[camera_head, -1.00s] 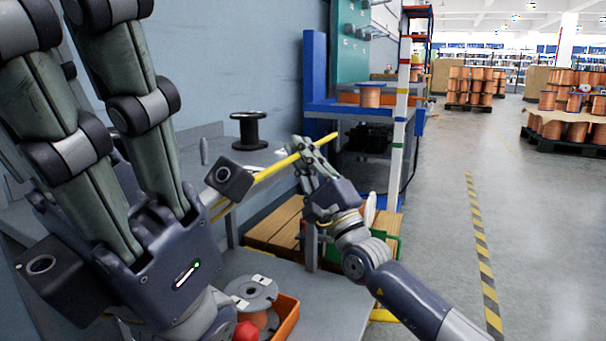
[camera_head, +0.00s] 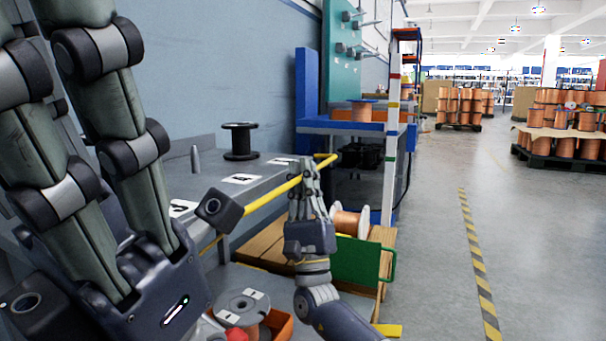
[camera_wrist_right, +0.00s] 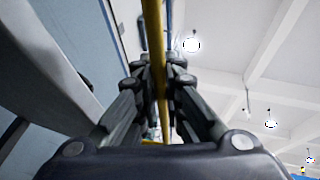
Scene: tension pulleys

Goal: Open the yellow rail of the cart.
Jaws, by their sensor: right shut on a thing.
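The yellow rail (camera_head: 272,192) runs as a slanted bar along the front of the grey cart top (camera_head: 225,168) in the head view. My right gripper (camera_head: 308,178) is shut around the rail near its far end, with its wrist below. In the right wrist view the rail (camera_wrist_right: 155,45) passes between the fingers of my right gripper (camera_wrist_right: 158,80). My left gripper (camera_head: 160,290) fills the left foreground, fingers pointing up and their tips out of frame. It hides part of the cart and the near end of the rail.
A black spool (camera_head: 240,141) stands on the cart top, beside white labels. An orange bin (camera_head: 279,328) with a grey reel (camera_head: 242,305) is low in front. A green panel (camera_head: 358,262) and copper spool (camera_head: 346,222) are right of my right gripper.

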